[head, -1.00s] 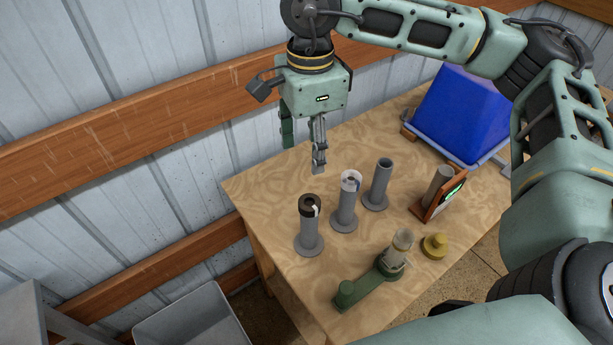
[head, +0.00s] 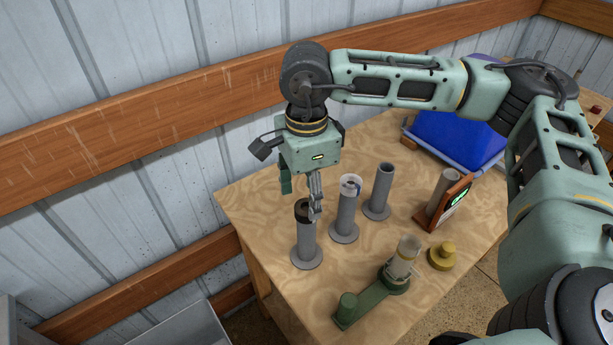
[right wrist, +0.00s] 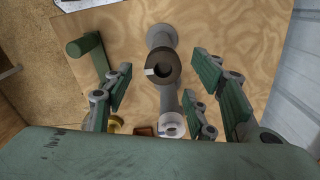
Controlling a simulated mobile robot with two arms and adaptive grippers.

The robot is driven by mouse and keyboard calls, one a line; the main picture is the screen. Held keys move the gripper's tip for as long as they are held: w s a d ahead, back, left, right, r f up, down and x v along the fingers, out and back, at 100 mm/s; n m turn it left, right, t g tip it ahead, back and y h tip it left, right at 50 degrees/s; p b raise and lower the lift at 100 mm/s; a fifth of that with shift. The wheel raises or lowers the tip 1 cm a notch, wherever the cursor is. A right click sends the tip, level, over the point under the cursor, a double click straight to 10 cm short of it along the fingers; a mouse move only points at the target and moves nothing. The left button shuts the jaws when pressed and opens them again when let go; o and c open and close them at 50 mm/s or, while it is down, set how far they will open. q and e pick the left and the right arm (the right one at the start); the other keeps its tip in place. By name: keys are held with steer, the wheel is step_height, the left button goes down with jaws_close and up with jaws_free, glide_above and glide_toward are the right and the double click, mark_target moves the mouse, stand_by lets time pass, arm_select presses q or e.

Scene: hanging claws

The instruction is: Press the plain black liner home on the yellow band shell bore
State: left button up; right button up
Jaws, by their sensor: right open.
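The black liner (head: 304,207), a dark ring with a pale mark, sits on top of an upright grey post at the left of the row. My right gripper (head: 301,203) is open and points down at it. In the right wrist view the liner (right wrist: 163,66) lies between the spread fingers (right wrist: 163,80), with no visible contact. A pale cylindrical shell (head: 406,252) stands in a green fixture (head: 362,302) near the table's front edge; I cannot make out a yellow band on it. My left gripper is not in view.
A grey post with a white ring (head: 350,184) and a bare grey post (head: 381,183) stand right of the liner. A yellow stepped piece (head: 441,256), a framed display (head: 455,201) and a blue bin (head: 455,135) are farther right. The wall is behind.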

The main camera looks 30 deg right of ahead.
mark_target(307, 208)
steer(key=shift+f+p, duration=0.4)
steer(key=shift+f, duration=1.4)
jaws_close()
steer(key=shift+r, duration=0.65)
steer(key=c, duration=0.6)
jaws_free()
steer(key=shift+c, duration=0.2)
jaws_close()
